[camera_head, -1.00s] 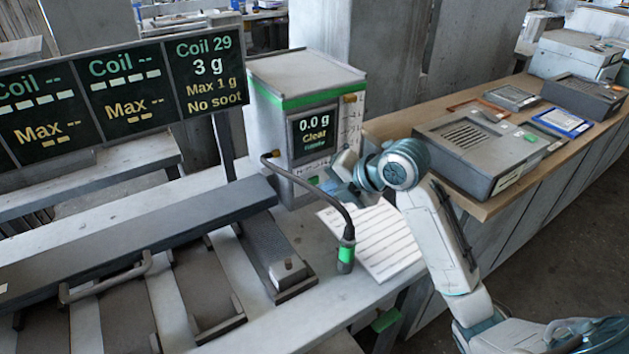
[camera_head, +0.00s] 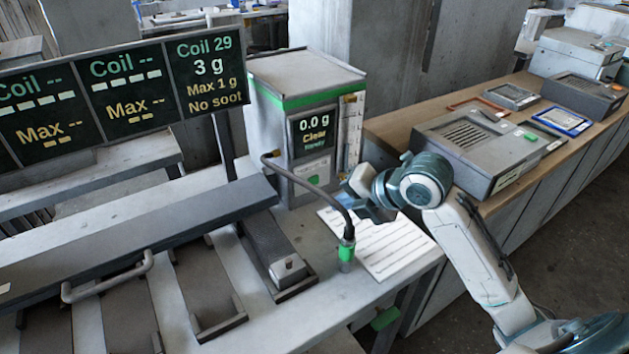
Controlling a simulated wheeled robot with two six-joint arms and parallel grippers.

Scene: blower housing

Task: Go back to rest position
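My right gripper (camera_head: 371,208) is above the white paper sheet (camera_head: 385,247), at the front right of the grey measuring unit. My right arm comes in from the lower right. The fingers are small and partly hidden behind the wrist, so their opening cannot be told. My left gripper is not in view.
A dark display board (camera_head: 130,90) reads "Coil 29, 3 g, Max 1 g, No soot". A grey boxy device (camera_head: 475,145) and several trays sit on the wooden counter (camera_head: 400,124) at right. A grey bench with a handled cover (camera_head: 110,278) fills the lower left.

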